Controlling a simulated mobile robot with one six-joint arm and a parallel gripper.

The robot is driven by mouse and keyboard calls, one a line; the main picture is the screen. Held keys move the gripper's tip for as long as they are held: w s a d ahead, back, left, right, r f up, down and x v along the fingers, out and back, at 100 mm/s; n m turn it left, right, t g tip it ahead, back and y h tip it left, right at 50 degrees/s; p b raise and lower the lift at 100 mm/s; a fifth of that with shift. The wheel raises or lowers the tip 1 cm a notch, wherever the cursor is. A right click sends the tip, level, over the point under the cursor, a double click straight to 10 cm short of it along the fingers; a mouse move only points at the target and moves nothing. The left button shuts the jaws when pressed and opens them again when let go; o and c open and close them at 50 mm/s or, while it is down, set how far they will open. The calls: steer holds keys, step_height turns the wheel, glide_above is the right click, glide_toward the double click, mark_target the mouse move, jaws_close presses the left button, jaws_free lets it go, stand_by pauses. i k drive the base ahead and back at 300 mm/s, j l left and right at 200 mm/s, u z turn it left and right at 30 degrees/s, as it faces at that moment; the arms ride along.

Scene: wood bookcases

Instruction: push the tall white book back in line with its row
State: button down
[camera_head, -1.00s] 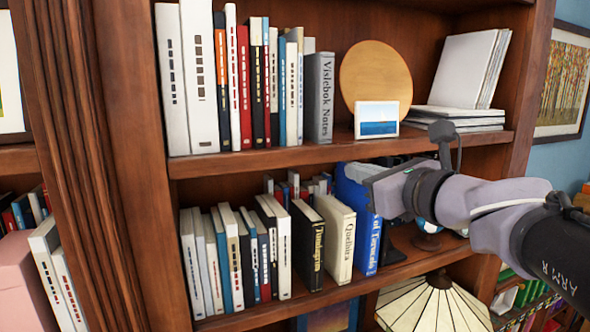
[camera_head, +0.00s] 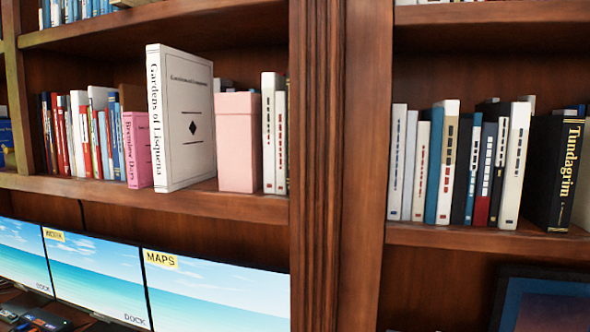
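The tall white book (camera_head: 182,120), titled "Gardens of Lisquena", stands upright on the middle shelf of the left bookcase. It sticks out forward of its row, and its front cover with a black diamond shows on its right side. A pink book (camera_head: 137,148) touches or nearly touches it on the left, set further back. A pink box (camera_head: 239,141) stands just to its right. My gripper is not in this view.
The wooden shelf (camera_head: 230,204) has a narrow bare front edge. Several monitors (camera_head: 215,292) stand below it. A thick wooden upright (camera_head: 318,160) divides this bookcase from the right one, which holds more books (camera_head: 513,160).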

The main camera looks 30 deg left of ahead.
mark_target(181, 84)
steer(key=u, duration=1.85)
